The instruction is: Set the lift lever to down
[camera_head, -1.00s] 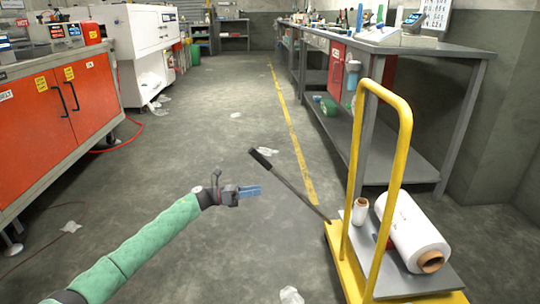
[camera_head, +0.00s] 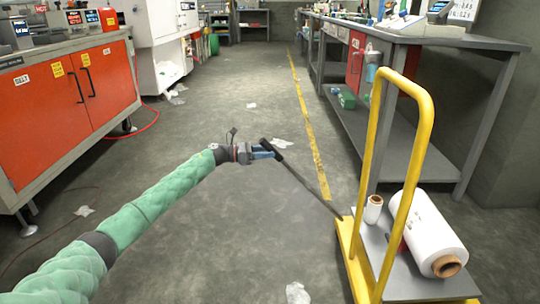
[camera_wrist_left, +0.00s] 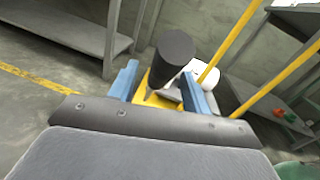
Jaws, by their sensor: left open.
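The lift lever (camera_head: 305,184) is a thin dark rod with a black grip (camera_head: 270,150). It slants up and to the left from the yellow cart (camera_head: 347,250). My left gripper (camera_head: 266,150), on a green-sleeved arm, is at the lever's upper end. In the left wrist view, the black grip end (camera_wrist_left: 174,50) shows between the two blue fingers of my left gripper (camera_wrist_left: 162,85), which are open with a gap on each side. Whether a finger touches the grip cannot be told. My right gripper is not in view.
The cart has a yellow handle frame (camera_head: 425,120) and carries a large white film roll (camera_head: 428,232) and a small roll (camera_head: 373,209). A grey workbench (camera_head: 450,45) stands at right, orange cabinets (camera_head: 62,100) at left. The floor between is mostly clear, with scraps of film (camera_head: 297,292).

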